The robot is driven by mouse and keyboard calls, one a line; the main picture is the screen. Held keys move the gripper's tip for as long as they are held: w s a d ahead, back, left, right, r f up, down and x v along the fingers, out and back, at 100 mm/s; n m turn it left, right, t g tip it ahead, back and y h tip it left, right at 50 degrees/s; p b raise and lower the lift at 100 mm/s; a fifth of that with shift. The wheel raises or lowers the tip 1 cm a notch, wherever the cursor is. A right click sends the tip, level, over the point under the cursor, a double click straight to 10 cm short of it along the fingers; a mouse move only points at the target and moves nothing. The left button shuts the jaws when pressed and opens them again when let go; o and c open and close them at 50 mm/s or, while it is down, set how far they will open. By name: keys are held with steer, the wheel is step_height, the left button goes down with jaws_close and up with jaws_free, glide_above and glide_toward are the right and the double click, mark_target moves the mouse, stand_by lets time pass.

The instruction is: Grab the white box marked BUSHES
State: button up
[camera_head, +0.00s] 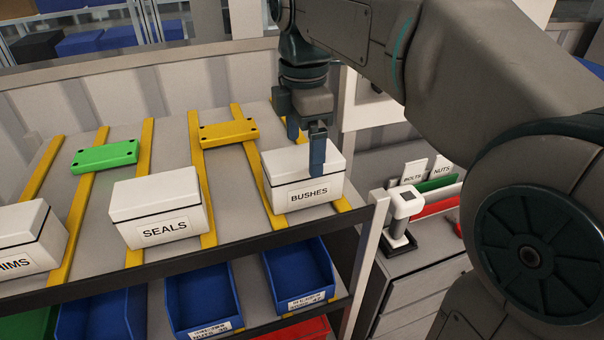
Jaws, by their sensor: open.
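The white box marked BUSHES (283,197) sits on the top shelf at its right end, between yellow rails. A dark line runs around it below its lid, and the label faces me. My gripper (306,150) is open and points down over the box. One finger shows in front of the box's upper front, overlapping it in the picture; the other is further back and to the left, by the lid. I cannot tell whether either finger touches the box.
A white SEALS box (157,211) and a partly cut-off SHIMS box (30,240) stand left on the shelf (236,182). Green (105,155) and yellow (228,133) blocks lie behind. A white-and-black device (404,203) stands right.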

mark_target(302, 173)
steer(key=shift+a+f+p, duration=0.1)
steer(key=shift+f+p, duration=0.45)
steer(key=shift+f, duration=3)
steer(key=shift+w, duration=0.1)
steer(key=c, duration=1.4)
